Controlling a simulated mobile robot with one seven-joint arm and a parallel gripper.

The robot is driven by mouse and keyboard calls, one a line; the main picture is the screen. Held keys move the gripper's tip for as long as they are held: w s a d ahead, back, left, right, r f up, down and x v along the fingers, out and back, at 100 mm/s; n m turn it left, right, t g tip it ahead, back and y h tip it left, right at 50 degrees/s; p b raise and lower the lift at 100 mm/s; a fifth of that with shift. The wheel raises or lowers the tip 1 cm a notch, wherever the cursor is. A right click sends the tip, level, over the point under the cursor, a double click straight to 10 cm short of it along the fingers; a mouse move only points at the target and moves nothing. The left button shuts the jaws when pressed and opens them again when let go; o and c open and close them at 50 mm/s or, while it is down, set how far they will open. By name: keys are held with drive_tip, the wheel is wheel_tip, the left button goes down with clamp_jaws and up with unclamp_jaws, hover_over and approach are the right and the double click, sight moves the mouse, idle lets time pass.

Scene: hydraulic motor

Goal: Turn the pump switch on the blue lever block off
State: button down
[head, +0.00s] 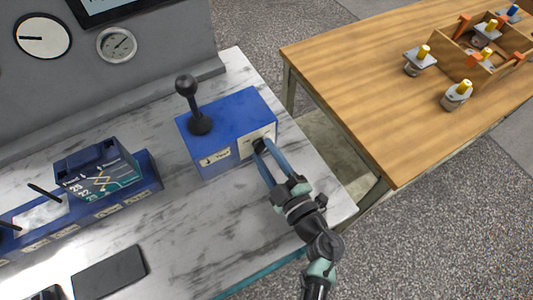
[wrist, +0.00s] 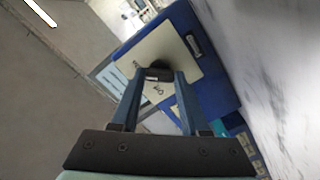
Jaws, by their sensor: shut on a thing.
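The blue lever block (head: 228,122) stands on the marbled bench, with a black ball-topped lever (head: 190,103) upright on its top. My gripper (head: 261,149) is at the right plate and is shut on the black pump switch knob (wrist: 159,73), which shows between the fingertips in the wrist view. The knob is mostly hidden by the fingers in the head view.
A blue panel unit (head: 140,180) and a dark flat tablet (head: 109,272) lie on the bench to the left. Gauges (head: 117,45) are on the grey wall behind. A wooden table (head: 365,85) with a box and several fittings is at the right. The bench front near my arm is clear.

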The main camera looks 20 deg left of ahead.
drive_tip(key=n+b, duration=0.2)
drive_tip(key=n, duration=0.2)
drive_tip(key=shift+d+f+n, duration=0.1)
drive_tip(key=shift+n, duration=0.2)
drive_tip(key=n+b, duration=0.1)
drive_tip(key=n, duration=0.3)
drive_tip(key=shift+n+b, duration=0.3)
drive_tip(key=shift+b, duration=0.1)
drive_tip(key=n+b, duration=0.1)
drive_tip(key=n, duration=0.3)
drive_tip(key=shift+b, duration=0.4)
drive_tip(key=shift+n+b, duration=0.75)
drive_tip(key=shift+n, duration=1.25)
drive_tip(key=shift+c, duration=2)
unclamp_jaws()
drive_tip(key=v, duration=1.3)
drive_tip(key=shift+b, duration=0.4)
